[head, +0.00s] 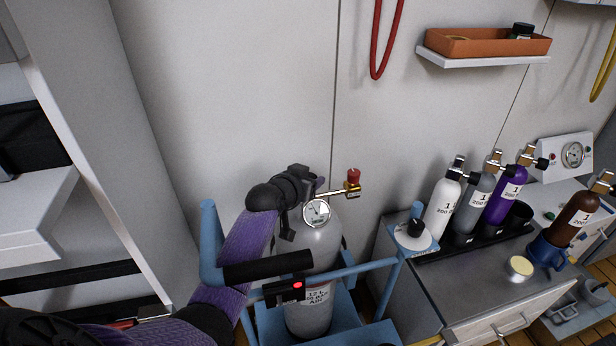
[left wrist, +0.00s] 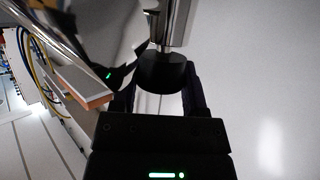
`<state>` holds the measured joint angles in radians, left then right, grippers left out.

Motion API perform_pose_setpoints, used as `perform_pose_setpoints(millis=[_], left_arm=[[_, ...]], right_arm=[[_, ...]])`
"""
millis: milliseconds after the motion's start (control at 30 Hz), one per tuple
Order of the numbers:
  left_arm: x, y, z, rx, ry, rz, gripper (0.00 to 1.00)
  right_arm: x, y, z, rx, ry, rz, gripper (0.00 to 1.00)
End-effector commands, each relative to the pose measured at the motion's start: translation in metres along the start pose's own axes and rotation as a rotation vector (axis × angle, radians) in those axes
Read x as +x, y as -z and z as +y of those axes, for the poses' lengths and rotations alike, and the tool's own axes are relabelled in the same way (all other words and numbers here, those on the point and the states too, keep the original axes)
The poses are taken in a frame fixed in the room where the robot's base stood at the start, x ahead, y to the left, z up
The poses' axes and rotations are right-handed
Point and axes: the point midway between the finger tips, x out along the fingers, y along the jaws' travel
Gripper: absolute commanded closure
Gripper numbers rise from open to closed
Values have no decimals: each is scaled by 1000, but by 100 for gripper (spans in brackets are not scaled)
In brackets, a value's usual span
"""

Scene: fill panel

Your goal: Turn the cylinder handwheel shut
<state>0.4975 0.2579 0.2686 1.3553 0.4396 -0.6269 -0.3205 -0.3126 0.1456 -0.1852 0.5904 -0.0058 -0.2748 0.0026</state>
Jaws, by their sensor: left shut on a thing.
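A grey gas cylinder (head: 318,246) stands upright in a blue trolley frame (head: 208,240). A round pressure gauge (head: 316,212) sits at its neck, with a brass fitting and red knob (head: 353,176) to the right. My left gripper (head: 300,184) is at the top of the cylinder, beside the valve, and mostly covers the handwheel in the head view. In the left wrist view the black handwheel (left wrist: 166,72) lies between the two fingers, on the end of a metal valve stem. The left gripper is shut on it. My right gripper is out of view.
A workbench (head: 430,283) to the right holds several small cylinders in a black rack (head: 458,243). A small shelf (head: 482,60) with an orange tray (head: 478,46) hangs on the wall. A red hose (head: 377,62) hangs above. A grey upright stands at left.

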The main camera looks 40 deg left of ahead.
Motion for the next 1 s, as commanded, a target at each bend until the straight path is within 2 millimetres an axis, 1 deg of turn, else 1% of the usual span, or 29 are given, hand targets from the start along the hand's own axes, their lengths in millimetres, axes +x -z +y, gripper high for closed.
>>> perform_pose_setpoints(millis=[400,433,467,500,600,867,1000], left_arm=[[0,2,0,1,-5,5,100],[0,2,0,1,-5,5,41],[0,2,0,1,-5,5,35],[0,2,0,1,-5,5,27],[0,2,0,1,-6,4,8],[0,1,0,1,-4,2,8],[1,0,2,-26,45,5,8]], right_arm=[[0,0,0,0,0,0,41],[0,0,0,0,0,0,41],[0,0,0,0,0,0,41],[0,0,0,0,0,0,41],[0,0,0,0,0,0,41],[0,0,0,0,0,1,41],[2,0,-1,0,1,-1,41]])
